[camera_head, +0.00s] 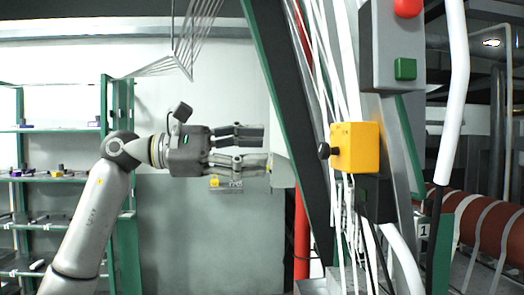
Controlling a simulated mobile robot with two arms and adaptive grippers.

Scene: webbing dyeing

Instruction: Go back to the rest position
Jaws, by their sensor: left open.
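My left gripper (262,148) is at the middle of the head view, at the end of my grey left arm, which comes in from the lower left. Its two fingers point right and are apart, with nothing seen between them. The fingertips are close to a pale panel beside the green-edged machine frame (268,75); I cannot tell whether they touch it. My right gripper is not in view.
A yellow box with a black knob (356,147) is on the machine at right, below a grey box with a red button (408,8) and a green one. White webbing strands (328,75) hang down the machine. Green shelving (122,85) with small parts stands at left.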

